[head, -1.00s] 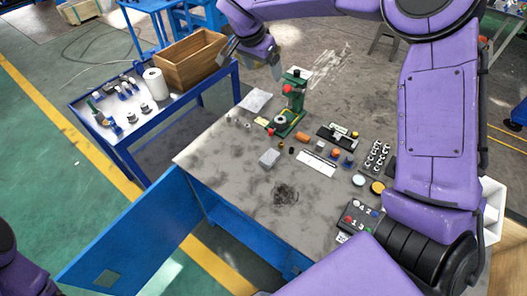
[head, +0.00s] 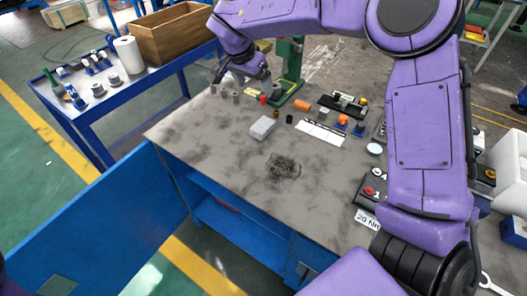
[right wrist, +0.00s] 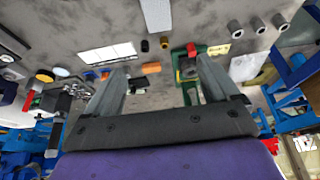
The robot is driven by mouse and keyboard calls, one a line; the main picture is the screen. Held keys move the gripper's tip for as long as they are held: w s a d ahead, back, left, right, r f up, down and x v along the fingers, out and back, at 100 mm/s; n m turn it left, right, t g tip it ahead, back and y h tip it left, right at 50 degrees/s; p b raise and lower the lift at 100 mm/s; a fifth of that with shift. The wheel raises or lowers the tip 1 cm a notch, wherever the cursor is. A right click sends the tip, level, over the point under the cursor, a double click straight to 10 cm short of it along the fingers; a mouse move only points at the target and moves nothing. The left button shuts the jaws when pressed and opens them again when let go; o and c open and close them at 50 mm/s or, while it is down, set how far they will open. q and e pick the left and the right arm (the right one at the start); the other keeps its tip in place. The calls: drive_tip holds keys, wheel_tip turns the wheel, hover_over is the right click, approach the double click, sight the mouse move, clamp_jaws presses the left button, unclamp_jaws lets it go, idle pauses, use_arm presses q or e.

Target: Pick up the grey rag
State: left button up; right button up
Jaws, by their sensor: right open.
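A flat pale grey piece of cloth, which looks like the grey rag (right wrist: 247,67), lies on the workbench beside the green press (right wrist: 188,65) in the right wrist view. In the head view it is mostly hidden by my right gripper (head: 241,80). That gripper is open and empty, above the far left part of the bench, close to the rag and the green press (head: 290,70). In the right wrist view its fingers (right wrist: 162,75) are spread apart, and the rag lies to the right of them. My left gripper is not in view.
The workbench (head: 215,145) holds a grey box (head: 263,127), small cylinders (head: 235,97), a white card (head: 320,132) and a dark crumpled-looking patch (head: 284,167). A blue side table (head: 85,115) holds a wooden crate (head: 175,33) and a paper roll (head: 130,55). The bench's front left is clear.

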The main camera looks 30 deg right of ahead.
drive_tip(key=b, duration=0.5)
approach(262, 125)
drive_tip(key=shift+a+r, duration=0.15)
drive_tip(key=shift+r, duration=0.25)
drive_tip(key=shift+f, duration=0.35)
drive_tip(key=b+x, duration=0.1)
drive_tip(key=x, duration=0.8)
drive_tip(key=shift+f+b, duration=0.25)
drive_tip(key=shift+b, duration=0.1)
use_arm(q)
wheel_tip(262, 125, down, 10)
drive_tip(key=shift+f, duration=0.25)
use_arm(e)
drive_tip(key=shift+r, duration=0.1)
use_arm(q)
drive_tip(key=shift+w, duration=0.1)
use_arm(e)
drive_tip(key=c, duration=1.1)
